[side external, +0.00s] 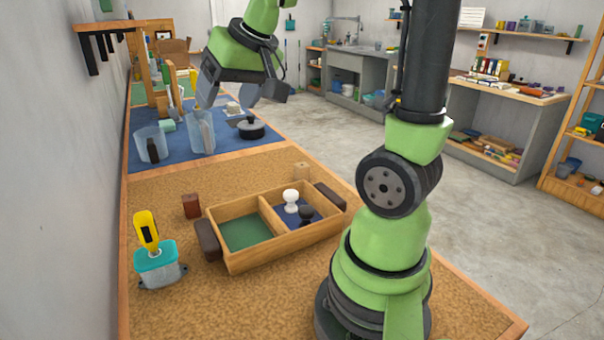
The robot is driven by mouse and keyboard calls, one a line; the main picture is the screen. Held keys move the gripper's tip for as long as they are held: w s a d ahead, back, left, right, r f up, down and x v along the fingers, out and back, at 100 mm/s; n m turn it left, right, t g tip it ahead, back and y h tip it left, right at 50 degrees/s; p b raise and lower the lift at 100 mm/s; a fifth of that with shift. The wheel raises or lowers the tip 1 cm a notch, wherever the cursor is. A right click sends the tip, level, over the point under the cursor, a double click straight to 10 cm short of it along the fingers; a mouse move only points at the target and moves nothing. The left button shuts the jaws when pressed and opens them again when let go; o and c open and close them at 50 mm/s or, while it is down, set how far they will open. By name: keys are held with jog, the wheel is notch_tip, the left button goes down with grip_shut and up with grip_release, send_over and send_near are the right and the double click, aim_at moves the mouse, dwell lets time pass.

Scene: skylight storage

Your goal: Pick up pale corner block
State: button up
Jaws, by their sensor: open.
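A small pale wooden block (301,172) stands on the cork-coloured bench top, just behind the wooden tray near the bench's right edge. I take it as the pale corner block. A darker reddish-brown block (191,206) stands left of the tray. My gripper (229,103) is open, with its two grey fingers spread and pointing down. It is in the air over the blue mat, up and left of the pale block in the picture and well apart from it. I see nothing between the fingers.
The two-compartment wooden tray (284,251) holds a white knob and a black knob on its blue side; its green side is empty. A teal-topped device (157,265) stands front left. Clear jugs (201,134) and a dark lidded pot (251,130) stand on the blue mat (180,160) below my gripper.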

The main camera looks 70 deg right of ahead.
jog(key=w+d+f+m+g+h, duration=0.1)
jog(key=d+f, duration=0.3)
jog(key=d, duration=0.3)
jog(key=w+d+f+m+g+h, duration=0.1)
jog(key=d+f, duration=0.3)
jog(key=d, duration=0.4)
jog(key=m+g, duration=0.1)
send_near(304, 167)
jog(key=w+f, duration=0.1)
jog(key=x, duration=0.4)
jog(key=shift+s+d+f, duration=0.3)
jog(key=shift+d+f, duration=0.05)
jog(key=shift+f, duration=0.05)
jog(key=shift+h, duration=0.3)
jog(key=shift+x, duration=3)
jog(key=shift+a, duration=0.15)
jog(key=c, duration=1)
